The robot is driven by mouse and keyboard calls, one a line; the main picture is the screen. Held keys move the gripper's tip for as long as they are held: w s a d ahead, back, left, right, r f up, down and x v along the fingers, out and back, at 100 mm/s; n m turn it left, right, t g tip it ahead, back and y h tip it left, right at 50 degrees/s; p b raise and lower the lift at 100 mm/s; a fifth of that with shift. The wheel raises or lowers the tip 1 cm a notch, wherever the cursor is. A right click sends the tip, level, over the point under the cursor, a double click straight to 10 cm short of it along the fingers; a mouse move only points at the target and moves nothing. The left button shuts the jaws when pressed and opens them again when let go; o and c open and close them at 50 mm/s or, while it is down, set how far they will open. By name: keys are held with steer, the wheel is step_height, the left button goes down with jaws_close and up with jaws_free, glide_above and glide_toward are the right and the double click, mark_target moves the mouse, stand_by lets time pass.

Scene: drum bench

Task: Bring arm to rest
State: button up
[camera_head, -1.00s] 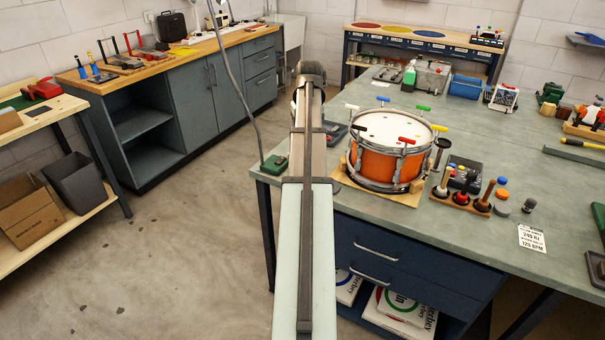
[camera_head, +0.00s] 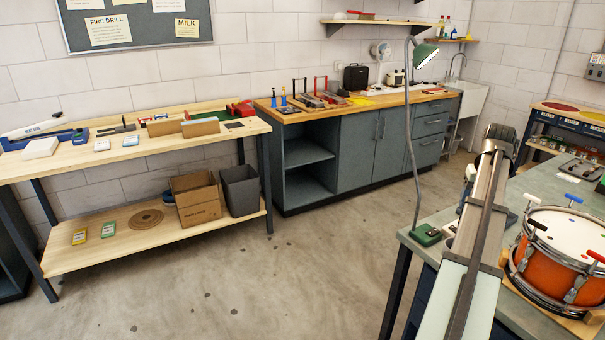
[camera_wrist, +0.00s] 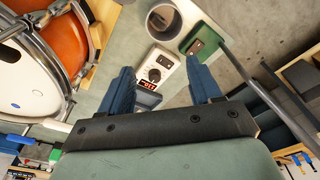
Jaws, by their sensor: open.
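My arm reaches up from the lower right in the head view, over the left edge of the green-topped bench (camera_head: 408,232). The orange drum (camera_wrist: 58,35) is at the upper left of the wrist view, apart from the fingers. It also shows in the head view (camera_head: 548,268), right of my arm.
The lamp (camera_head: 425,52) stands on a thin curved stem from the bench corner, left of my arm. A wooden shelf bench (camera_head: 150,160) and a grey cabinet (camera_head: 362,142) line the wall. The floor (camera_head: 290,285) between them is clear.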

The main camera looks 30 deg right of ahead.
steer(key=w+a+f+n, duration=0.2)
steer(key=w+a+f, duration=0.8)
steer(key=a, duration=0.2)
steer(key=w+a+f+n, duration=0.2)
steer(key=w+a+f, duration=0.7)
steer(key=a+f, duration=0.25)
steer(key=w+a+f+n, duration=0.1)
steer(key=a+f, duration=0.4)
steer(key=a, duration=0.5)
steer(key=a+f+n+y, duration=0.1)
steer(key=a+f, duration=0.4)
steer(key=a, duration=0.4)
steer(key=w+a+f+n, duration=0.1)
steer(key=a+f, duration=0.4)
steer(key=a, duration=0.5)
steer(key=s+a+f+n+g, duration=0.1)
steer(key=s+a+f, duration=0.2)
steer(key=a, duration=0.3)
steer(key=s+a+f+n, duration=0.1)
steer(key=s+a+f, duration=0.15)
steer(key=a, duration=0.25)
steer(key=s+f+g, duration=0.3)
steer(key=s+f, duration=0.7)
steer(key=s, duration=0.4)
steer(key=s+f+g, duration=0.3)
steer(key=s+f, duration=0.8)
steer(key=s, duration=0.4)
steer(key=shift+s+g, duration=0.3)
steer(key=shift+g, duration=0.1)
